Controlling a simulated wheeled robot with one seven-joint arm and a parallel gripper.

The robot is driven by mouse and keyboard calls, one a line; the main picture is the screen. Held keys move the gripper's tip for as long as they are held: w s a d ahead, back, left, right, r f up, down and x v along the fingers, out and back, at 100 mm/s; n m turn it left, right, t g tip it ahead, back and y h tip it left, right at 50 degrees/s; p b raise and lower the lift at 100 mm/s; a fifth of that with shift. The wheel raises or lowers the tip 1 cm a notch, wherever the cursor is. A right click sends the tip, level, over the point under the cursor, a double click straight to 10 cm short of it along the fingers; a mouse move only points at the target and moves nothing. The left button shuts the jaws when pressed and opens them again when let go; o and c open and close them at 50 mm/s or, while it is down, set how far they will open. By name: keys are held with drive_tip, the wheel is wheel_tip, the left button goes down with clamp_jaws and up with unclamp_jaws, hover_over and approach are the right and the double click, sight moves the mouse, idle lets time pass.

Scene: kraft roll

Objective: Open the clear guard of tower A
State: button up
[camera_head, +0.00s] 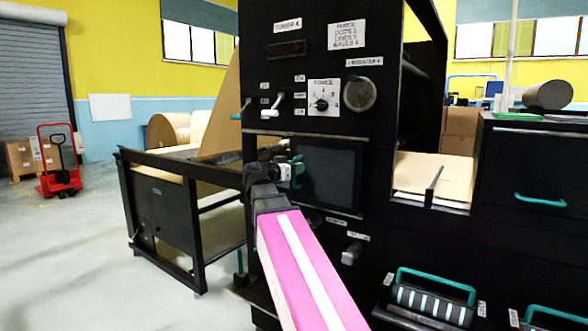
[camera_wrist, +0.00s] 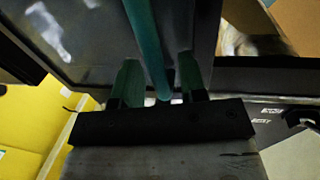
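Tower A (camera_head: 290,65) is a tall black machine frame labelled at its top. Its clear guard (camera_head: 330,175) is a dark, see-through pane low on the front, and it looks shut. A teal handle (camera_head: 298,172) stands at its left edge. My gripper (camera_head: 291,169) is at this handle. In the wrist view the teal handle bar (camera_wrist: 146,40) runs between the two fingers of my gripper (camera_wrist: 158,66). The fingers stand apart, with a gap visible on the bar's right side. Contact on the left side is unclear. The guard pane (camera_wrist: 75,35) fills the upper left there.
Above the guard are a force dial (camera_head: 323,98), a round knob (camera_head: 360,93) and a small lever (camera_head: 272,108). A black side frame (camera_head: 165,215) stands left. A drawer cabinet (camera_head: 535,165) stands right. The floor (camera_head: 80,250) at left is clear, with a red pallet jack (camera_head: 58,165) farther back.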

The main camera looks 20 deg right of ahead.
drive_tip(key=v, duration=1)
drive_tip(key=shift+s+a, duration=0.2)
drive_tip(key=shift+a, duration=0.15)
wheel_tip(320, 180, down, 16)
drive_tip(key=d+n+g+y, duration=0.1)
drive_tip(key=n+g+y, duration=0.1)
drive_tip(key=n+y, duration=0.3)
drive_tip(key=s+a+f+n+g+y, duration=0.2)
drive_tip(key=s+f+y, duration=0.1)
drive_tip(key=f, duration=0.8)
drive_tip(key=s+a+f+n+g+y, duration=0.1)
drive_tip(key=s+a+f+n+y, duration=0.1)
drive_tip(key=f, duration=1)
drive_tip(key=s+a+f+n+g+y, duration=0.2)
drive_tip(key=s+f+n+y, duration=0.2)
drive_tip(key=f, duration=0.7)
drive_tip(key=shift+s+a+f+g+y, duration=0.25)
drive_tip(key=shift+s+a+g+y, duration=0.05)
drive_tip(key=shift+s+y, duration=0.85)
drive_tip(key=shift+c, duration=0.2)
